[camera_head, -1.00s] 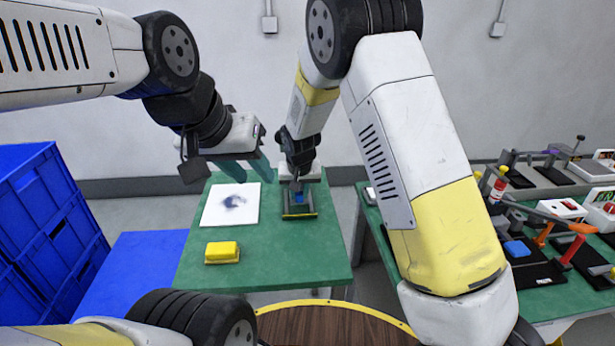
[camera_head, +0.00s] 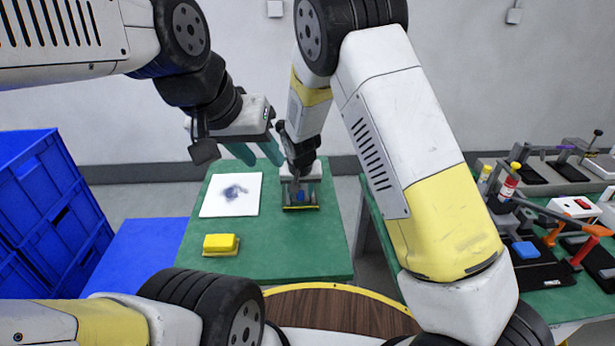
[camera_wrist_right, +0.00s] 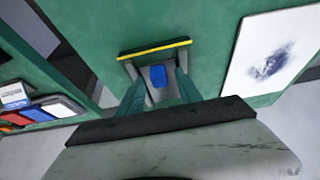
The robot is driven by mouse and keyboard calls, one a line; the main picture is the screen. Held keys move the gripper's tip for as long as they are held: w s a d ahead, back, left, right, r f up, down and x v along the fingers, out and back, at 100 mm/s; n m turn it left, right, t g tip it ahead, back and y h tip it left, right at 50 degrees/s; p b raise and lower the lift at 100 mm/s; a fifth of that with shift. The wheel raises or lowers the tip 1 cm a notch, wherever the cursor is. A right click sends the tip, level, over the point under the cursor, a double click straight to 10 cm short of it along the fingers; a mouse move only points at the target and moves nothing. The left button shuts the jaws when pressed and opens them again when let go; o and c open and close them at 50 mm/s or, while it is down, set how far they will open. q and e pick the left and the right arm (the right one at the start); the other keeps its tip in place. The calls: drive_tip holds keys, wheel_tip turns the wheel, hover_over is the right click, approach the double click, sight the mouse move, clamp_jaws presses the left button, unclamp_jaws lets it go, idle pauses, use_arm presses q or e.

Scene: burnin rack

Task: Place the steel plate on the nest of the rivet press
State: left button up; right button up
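A grey fixture (camera_head: 301,208) with a yellow front strip and a blue block (camera_head: 299,196) stands on the green table; it also shows in the right wrist view (camera_wrist_right: 176,101). I cannot tell whether it is the rivet press. No separate steel plate can be made out. My right gripper (camera_head: 300,182) is over the fixture; in the right wrist view its green fingers (camera_wrist_right: 160,92) are apart, on either side of the blue block. Contact cannot be judged. My left gripper (camera_head: 258,154) is open and empty above the table's far side, left of the right gripper.
A white sheet (camera_head: 218,207) with a dark blue smudge lies left of the fixture. A yellow block (camera_head: 221,243) is at the table's front left. Blue crates (camera_head: 40,200) stand at left. A second green table (camera_head: 560,303) at right holds several tools and fixtures.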

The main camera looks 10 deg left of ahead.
drive_tip(key=shift+r, duration=0.15)
drive_tip(key=a+v, duration=0.1)
drive_tip(key=v, duration=1.1)
drive_tip(key=s+d+r+m+y, duration=0.1)
drive_tip(key=s+d+r, duration=0.2)
drive_tip(key=d+r, duration=0.55)
drive_tip(key=s+d+r+t, duration=0.1)
drive_tip(key=s+d+r, duration=0.3)
drive_tip(key=s+d, duration=0.5)
drive_tip(key=s+d+r, duration=0.5)
drive_tip(key=s+d, duration=0.4)
drive_tip(key=s, duration=0.1)
drive_tip(key=shift+s+m+t, duration=0.3)
drive_tip(key=shift+t, duration=0.1)
